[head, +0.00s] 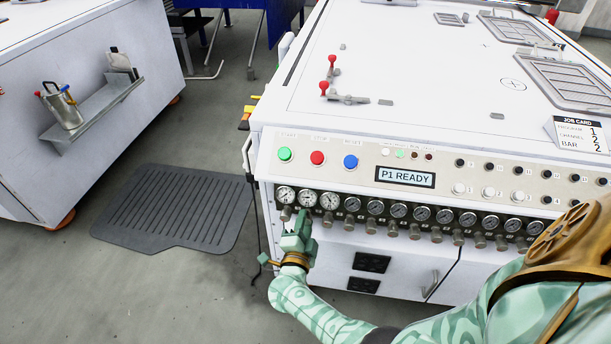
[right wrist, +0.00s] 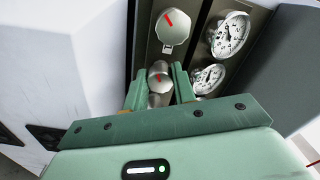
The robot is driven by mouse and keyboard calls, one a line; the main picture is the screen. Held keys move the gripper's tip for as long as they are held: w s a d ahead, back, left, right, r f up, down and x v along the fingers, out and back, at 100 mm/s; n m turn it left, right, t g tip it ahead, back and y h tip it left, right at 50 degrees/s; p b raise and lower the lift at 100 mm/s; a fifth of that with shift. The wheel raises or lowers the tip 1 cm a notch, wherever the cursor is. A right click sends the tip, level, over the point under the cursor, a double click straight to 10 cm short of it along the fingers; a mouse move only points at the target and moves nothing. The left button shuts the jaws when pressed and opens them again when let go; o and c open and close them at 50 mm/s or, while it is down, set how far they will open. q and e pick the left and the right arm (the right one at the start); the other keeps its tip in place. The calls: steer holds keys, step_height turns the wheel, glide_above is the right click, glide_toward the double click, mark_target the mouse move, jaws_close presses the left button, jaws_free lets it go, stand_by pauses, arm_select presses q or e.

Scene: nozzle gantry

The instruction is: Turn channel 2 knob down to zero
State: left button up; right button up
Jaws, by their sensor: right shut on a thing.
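The channel 2 knob (right wrist: 159,76) is a small silver cylinder with a red mark on its face. It sits between the two fingers of my right gripper (head: 302,216), which are shut on it; they also show in the right wrist view (right wrist: 157,90). In the head view my gripper hides this knob, below the second gauge (head: 307,199) from the left. The gauge's needle is too small to read. A neighbouring knob (right wrist: 173,27) with a red line is clear of the fingers. My left gripper is not in view.
Several gauges and knobs (head: 414,232) continue to the right along the white machine. Green (head: 285,154), red (head: 317,158) and blue (head: 351,162) buttons sit above, beside a display (head: 405,177) reading "P1 READY".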

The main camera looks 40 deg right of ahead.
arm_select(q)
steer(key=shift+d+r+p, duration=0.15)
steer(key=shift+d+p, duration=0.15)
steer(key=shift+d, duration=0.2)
arm_select(e)
steer(key=n, duration=0.4)
steer(key=shift+a+f, duration=0.1)
steer(key=shift+f, duration=0.05)
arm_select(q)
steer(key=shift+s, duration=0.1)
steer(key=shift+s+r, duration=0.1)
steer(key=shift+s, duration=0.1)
arm_select(e)
steer(key=o, duration=1)
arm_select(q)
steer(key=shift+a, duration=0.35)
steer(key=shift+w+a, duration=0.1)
